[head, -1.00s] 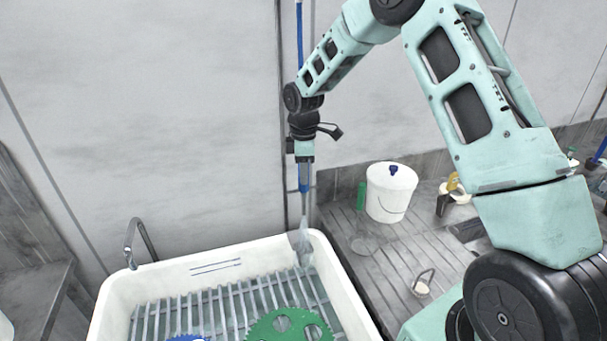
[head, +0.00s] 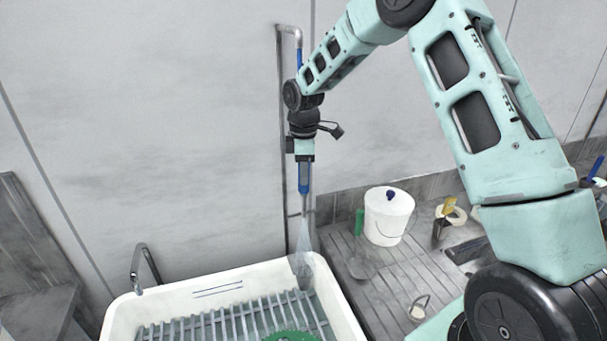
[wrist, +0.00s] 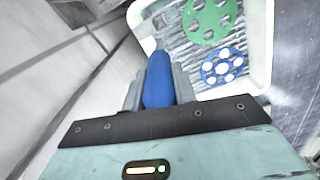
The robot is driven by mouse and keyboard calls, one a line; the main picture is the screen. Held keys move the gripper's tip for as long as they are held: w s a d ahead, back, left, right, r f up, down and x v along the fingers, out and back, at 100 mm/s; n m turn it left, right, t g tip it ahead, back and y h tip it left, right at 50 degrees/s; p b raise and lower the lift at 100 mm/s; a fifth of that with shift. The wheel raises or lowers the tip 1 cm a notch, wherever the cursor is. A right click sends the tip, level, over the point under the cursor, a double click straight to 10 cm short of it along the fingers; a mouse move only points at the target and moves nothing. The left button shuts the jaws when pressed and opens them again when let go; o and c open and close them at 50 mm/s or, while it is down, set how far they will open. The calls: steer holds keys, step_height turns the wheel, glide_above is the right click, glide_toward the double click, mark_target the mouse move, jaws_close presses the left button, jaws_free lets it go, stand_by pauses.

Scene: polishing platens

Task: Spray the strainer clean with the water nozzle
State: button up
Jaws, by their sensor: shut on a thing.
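My gripper (head: 304,160) is shut on the blue water nozzle (head: 304,182), which points down above the back right corner of the white sink (head: 225,280). A pale spray of water (head: 304,250) fans out below the nozzle and reaches that corner. In the wrist view the blue nozzle (wrist: 158,82) sits between the grey fingers. A green disc with holes (wrist: 212,18) and a smaller blue disc with holes (wrist: 222,66) lie on the sink's slatted rack. The green disc (head: 290,337) shows only its top edge in the head view. I cannot make out which thing is the strainer.
A curved metal faucet (head: 143,268) stands at the sink's back left. A white lidded bucket (head: 388,215), a green item (head: 359,222) and a roll of tape (head: 450,214) stand on the grey slatted counter to the right. The wall is close behind the nozzle.

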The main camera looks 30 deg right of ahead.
stand_by(0.3)
steer(key=s+d, duration=0.2)
steer(key=d, duration=1.1)
steer(key=s+d, duration=0.3)
steer(key=d, duration=1.1)
steer(key=shift+s, duration=0.2)
